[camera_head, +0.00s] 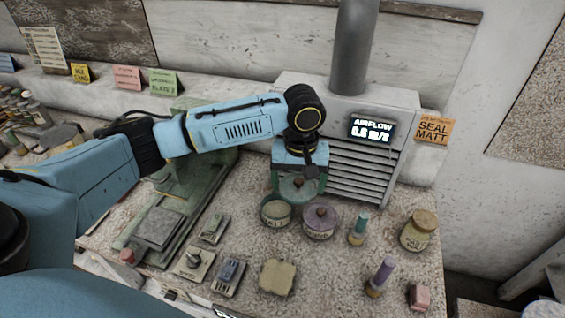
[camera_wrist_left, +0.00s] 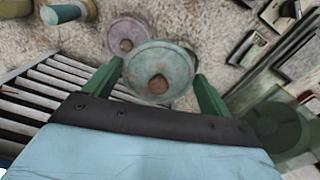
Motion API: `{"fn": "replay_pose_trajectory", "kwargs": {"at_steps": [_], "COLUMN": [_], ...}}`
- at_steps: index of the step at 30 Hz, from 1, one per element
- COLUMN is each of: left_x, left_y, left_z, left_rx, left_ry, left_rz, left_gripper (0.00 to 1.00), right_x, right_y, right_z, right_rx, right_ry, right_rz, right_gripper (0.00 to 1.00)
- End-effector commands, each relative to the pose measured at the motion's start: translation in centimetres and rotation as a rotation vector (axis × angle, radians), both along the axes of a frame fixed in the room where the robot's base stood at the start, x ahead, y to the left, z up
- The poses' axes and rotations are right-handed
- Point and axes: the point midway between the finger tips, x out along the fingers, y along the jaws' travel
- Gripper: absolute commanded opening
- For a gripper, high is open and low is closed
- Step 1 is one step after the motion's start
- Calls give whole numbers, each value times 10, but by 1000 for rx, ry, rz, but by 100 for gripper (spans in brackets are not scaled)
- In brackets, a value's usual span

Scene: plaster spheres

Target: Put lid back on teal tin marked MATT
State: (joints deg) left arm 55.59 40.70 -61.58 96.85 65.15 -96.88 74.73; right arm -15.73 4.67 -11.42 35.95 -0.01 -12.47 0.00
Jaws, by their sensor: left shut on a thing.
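The teal lid (camera_wrist_left: 178,62) with a brown knob is held between the green fingers of my left gripper (camera_wrist_left: 158,88); they grip it across its rim. In the head view the lid (camera_head: 288,190) is level, just behind and above the open teal tin (camera_head: 277,212). That tin stands on the speckled bench with a pale inside showing; its marking is too small to read. In the wrist view I cannot make the tin out. My left gripper also shows in the head view (camera_head: 299,178). My right gripper is not in view.
A lidded purple tin (camera_head: 320,221) stands close to the right of the teal tin. The vented airflow unit (camera_head: 362,150) is close behind the gripper. A teal-topped bottle (camera_head: 358,229), a jar (camera_head: 418,231) and a sponge-like block (camera_head: 277,277) stand nearby. A green press (camera_head: 165,215) is left.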

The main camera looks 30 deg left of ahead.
Motion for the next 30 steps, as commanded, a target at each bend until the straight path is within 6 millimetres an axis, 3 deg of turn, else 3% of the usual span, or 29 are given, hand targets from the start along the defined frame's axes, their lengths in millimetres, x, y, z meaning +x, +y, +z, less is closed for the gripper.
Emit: {"fn": "replay_pose_trajectory", "kwargs": {"at_steps": [1, 3, 7, 12, 19, 30], "left_x": [4, 9, 12, 11, 11, 11], "left_y": [8, 21, 41, 57, 60, 61], "left_z": [5, -3, -18, -31, -40, -61], "left_rx": [0, 2, 2, 2, 1, 3], "left_ry": [10, 8, 5, 1, -3, -2], "left_rz": [108, 251, 456, 594, 627, 623], "left_gripper": [59, 59, 59, 59, 59, 59], "right_x": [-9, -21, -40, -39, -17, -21], "right_y": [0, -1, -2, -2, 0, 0], "right_z": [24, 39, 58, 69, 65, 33], "right_rx": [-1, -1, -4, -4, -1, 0], "right_ry": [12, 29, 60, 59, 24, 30], "right_rz": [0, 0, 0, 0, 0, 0], "right_gripper": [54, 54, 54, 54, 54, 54]}}
